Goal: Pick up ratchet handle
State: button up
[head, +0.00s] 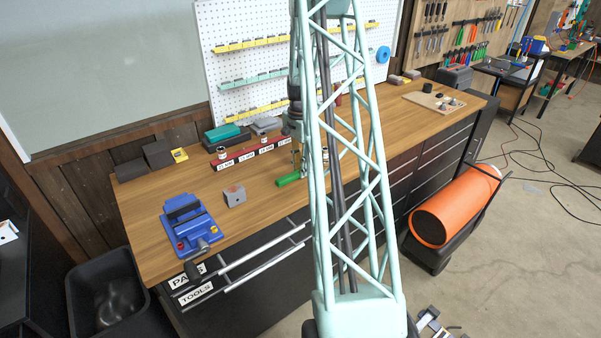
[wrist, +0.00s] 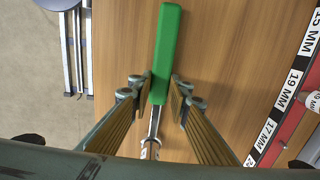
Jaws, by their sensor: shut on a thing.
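The ratchet handle has a green grip (head: 289,179) that lies at the workbench's surface, near the row of sockets, partly hidden behind my arm. In the wrist view the green grip (wrist: 166,50) points up the picture, and its chrome shaft (wrist: 152,133) runs down between my fingers. My gripper (wrist: 160,88) is shut on the lower end of the green grip, with one finger on each side. In the head view my gripper (head: 298,163) reaches down just above the grip. I cannot tell whether the handle is clear of the wood.
A red rail (head: 252,153) with size labels and sockets stands behind the handle. A blue vise (head: 187,225) and a grey block (head: 234,195) are at the left of the workbench (head: 150,210). A wooden board (head: 425,100) with small parts lies far right. Drawer handles (head: 262,262) stick out in front.

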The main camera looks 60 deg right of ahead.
jog(key=shift+r, duration=0.1)
jog(key=shift+r, duration=1.7)
jog(key=s+a+r+b, duration=0.1)
jog(key=s+a, duration=0.9)
jog(key=a, duration=0.2)
jog(key=shift+s+r, duration=0.2)
jog(key=shift+s, duration=0.05)
